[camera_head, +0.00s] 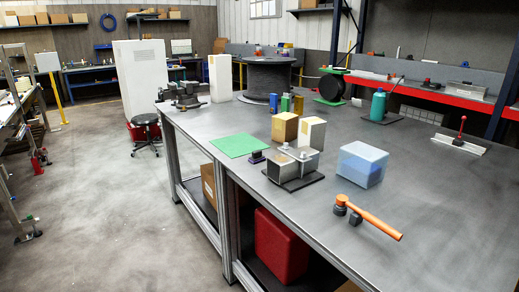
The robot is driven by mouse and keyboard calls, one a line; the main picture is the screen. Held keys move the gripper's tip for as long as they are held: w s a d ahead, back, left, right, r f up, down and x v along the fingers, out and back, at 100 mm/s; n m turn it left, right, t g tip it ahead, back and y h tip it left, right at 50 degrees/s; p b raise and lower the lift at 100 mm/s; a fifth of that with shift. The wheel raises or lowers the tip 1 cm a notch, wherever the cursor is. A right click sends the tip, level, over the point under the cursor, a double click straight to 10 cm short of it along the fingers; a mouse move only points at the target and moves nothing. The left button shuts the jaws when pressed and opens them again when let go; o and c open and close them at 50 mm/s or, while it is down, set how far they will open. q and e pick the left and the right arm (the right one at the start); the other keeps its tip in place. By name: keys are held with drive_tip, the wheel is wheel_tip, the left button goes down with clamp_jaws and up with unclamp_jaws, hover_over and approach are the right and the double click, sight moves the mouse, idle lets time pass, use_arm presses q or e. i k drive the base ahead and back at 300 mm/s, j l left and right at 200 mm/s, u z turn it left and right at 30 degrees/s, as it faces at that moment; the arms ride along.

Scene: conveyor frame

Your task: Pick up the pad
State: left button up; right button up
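A flat green square pad (239,144) lies on the grey workbench top (400,190), near its left edge. Its top is bare, with a small dark block (256,157) beside its near right corner. Other thin pads show too: a dark one (312,181) under a metal box and a dark one (396,117) under a teal bottle. The frame does not show which of these the task means. Neither of my grippers is in view.
Near the green pad stand a metal box (288,170), a tan box (285,126) and a white box (312,133). A blue translucent bin (362,164) and an orange hammer (368,217) lie to the right. A vise (186,95) sits at the far left corner.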

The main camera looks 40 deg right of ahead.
sight(257, 157)
drive_tip(key=i+l+z, duration=0.1)
drive_tip(key=i+z, duration=0.25)
drive_tip(key=i, duration=0.25)
drive_tip(key=i+z, duration=0.35)
drive_tip(key=i, duration=0.25)
drive_tip(key=i+j+z, duration=0.35)
drive_tip(key=i, duration=0.25)
